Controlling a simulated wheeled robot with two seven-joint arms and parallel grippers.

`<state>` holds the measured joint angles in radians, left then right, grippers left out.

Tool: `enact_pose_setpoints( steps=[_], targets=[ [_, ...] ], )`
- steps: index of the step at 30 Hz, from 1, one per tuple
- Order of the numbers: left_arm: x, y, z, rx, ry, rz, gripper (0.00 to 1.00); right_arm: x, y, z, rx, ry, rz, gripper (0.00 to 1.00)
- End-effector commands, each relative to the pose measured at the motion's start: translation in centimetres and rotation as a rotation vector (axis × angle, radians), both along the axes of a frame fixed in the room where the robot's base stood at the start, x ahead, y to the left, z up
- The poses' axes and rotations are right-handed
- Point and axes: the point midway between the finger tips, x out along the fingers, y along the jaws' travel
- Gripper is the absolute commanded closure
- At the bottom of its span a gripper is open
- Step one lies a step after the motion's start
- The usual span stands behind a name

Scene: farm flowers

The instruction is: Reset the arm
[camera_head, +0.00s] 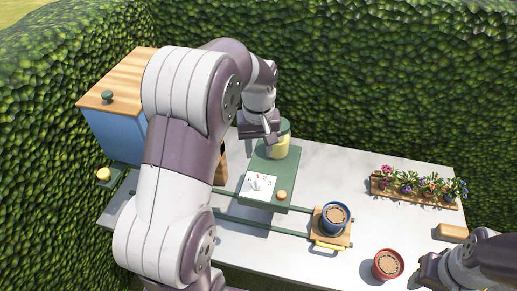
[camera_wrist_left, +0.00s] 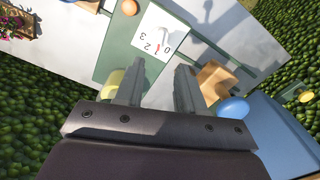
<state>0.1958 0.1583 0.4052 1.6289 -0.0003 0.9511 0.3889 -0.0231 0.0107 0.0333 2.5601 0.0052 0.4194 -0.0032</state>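My left arm comes in from the left and bends over the table. Its gripper (camera_head: 258,136) hangs above the back of a green machine (camera_head: 262,170), close to a yellow-and-green cylinder (camera_head: 280,142). In the left wrist view, the two fingers of this gripper (camera_wrist_left: 160,85) stand apart with nothing between them. Beyond them lies the machine's white dial plate (camera_wrist_left: 160,45), marked with numbers. My right gripper (camera_head: 430,268) shows only partly at the lower right edge, and its fingers are not clear.
A blue pot (camera_head: 334,217) stands on a wooden slide with a yellow handle, by green rails. A red pot (camera_head: 387,265) is near the front edge. A flower tray (camera_head: 420,198) and wooden block (camera_head: 452,231) are right. A blue cabinet (camera_head: 112,135) stands left. Hedges enclose the back.

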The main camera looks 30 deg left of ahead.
Motion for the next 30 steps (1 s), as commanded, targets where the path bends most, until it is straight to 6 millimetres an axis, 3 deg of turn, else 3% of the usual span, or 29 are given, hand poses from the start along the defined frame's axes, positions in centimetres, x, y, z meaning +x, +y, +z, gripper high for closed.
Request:
enact_pose_setpoints(
  steps=[16, 18, 20, 24, 30],
  targets=[
    [0.1, 0.0, 0.3, 0.002, -0.006, -0.016, 0.62, 0.0, 0.0, 0.0, 0.0, 0.0, 0.0, 0.57],
    [0.3, 0.1, -0.6, 0.009, -0.042, -0.087, 0.62, 0.0, 0.0, 0.0, 0.0, 0.0, 0.0, 0.57],
    [-1.1, -0.4, -1.9, 0.014, -0.056, -0.161, 0.62, 0.0, 0.0, -0.1, 0.0, 0.0, 0.0, 0.57],
    [-6.1, -3.4, -4.6, 0.029, -0.095, -0.379, 0.62, 0.0, 0.0, -1.0, 0.0, 0.0, 0.0, 0.57],
    [-13.1, -6.9, -6.6, 0.032, -0.109, -0.568, 0.62, 0.0, 0.0, -2.1, 0.0, 0.0, 0.0, 0.57]
  ],
)
